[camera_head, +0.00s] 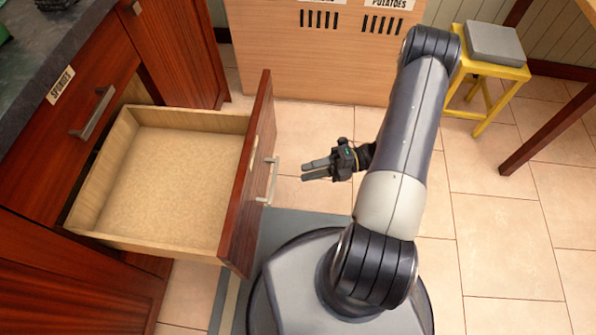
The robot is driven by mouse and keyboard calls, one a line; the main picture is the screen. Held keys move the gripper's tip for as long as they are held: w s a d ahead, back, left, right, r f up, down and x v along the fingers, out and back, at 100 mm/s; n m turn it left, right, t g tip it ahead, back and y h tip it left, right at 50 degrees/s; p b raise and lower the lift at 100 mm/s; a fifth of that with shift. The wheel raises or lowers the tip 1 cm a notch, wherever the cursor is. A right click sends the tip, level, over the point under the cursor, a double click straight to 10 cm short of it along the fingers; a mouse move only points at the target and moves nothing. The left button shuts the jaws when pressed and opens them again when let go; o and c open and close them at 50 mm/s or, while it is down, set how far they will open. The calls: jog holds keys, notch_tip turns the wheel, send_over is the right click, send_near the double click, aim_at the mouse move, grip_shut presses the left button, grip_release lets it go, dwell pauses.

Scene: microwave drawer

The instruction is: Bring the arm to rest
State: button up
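My arm (402,140) rises from my base and bends at the top, with its end hanging lower and to the left. My gripper (304,170) points left toward the open drawer and is apart from its handle. Its two fingers show a narrow gap between them, and I see nothing held. The drawer (120,243) is pulled out and looks empty, with a pale speckled bottom. Its metal handle (270,181) is on the red-brown front panel, just left of my fingertips.
A closed drawer labelled "SPONGES" (60,86) is at the left, under a dark countertop (55,40). A wooden bin (290,60) labelled "POTATOES" stands at the back. A yellow stool (490,72) with a grey cushion is at the upper right. Tiled floor (490,240) lies clear at the right.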

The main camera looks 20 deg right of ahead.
aim_at(274, 179)
jog(key=shift+d, duration=0.2)
jog(key=a+b, duration=0.1)
jog(key=a, duration=0.9)
jog(key=shift+a, duration=0.6)
